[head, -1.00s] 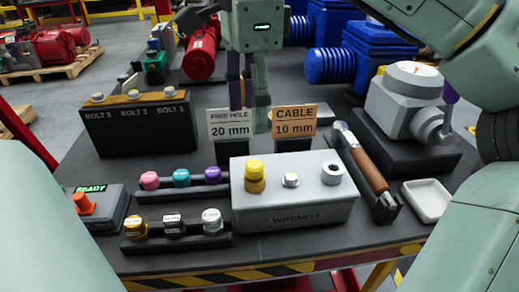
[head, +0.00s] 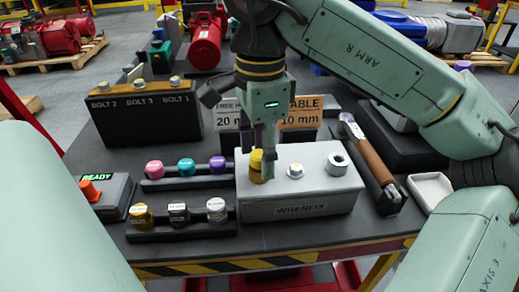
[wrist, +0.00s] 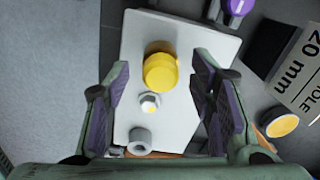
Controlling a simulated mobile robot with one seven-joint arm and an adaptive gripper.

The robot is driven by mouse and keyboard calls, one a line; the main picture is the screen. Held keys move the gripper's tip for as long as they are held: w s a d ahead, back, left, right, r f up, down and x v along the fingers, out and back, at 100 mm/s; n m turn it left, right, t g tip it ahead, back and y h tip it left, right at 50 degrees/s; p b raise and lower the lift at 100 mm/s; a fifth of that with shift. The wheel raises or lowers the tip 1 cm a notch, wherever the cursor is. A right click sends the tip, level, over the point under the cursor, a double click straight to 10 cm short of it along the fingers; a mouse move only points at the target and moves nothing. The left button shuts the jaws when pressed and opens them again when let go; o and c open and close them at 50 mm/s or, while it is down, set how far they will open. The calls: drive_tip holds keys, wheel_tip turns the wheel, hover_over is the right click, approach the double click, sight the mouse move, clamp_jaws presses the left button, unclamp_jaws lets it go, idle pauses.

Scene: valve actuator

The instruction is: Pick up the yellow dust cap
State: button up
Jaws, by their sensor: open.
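The yellow dust cap (head: 255,166) stands on the left end of the grey WRENFIX box (head: 318,190). In the wrist view the yellow dust cap (wrist: 160,73) lies between the tips of my two purple-padded fingers, with gaps on both sides. My gripper (head: 265,168) points down at the cap and partly covers it in the head view. The gripper (wrist: 160,68) is open and holds nothing. I cannot tell exactly how far down the fingers reach beside the cap.
A white hex fitting (head: 296,170) and a grey ring-shaped port (head: 338,164) stand beside the cap on the box. A rack of pink, teal and purple caps (head: 186,166) is to the left. The 20 mm sign (head: 228,116) and 10 mm sign (head: 300,112) stand behind.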

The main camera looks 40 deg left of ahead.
drive_tip(key=c, duration=0.9)
drive_tip(key=shift+c, duration=0.2)
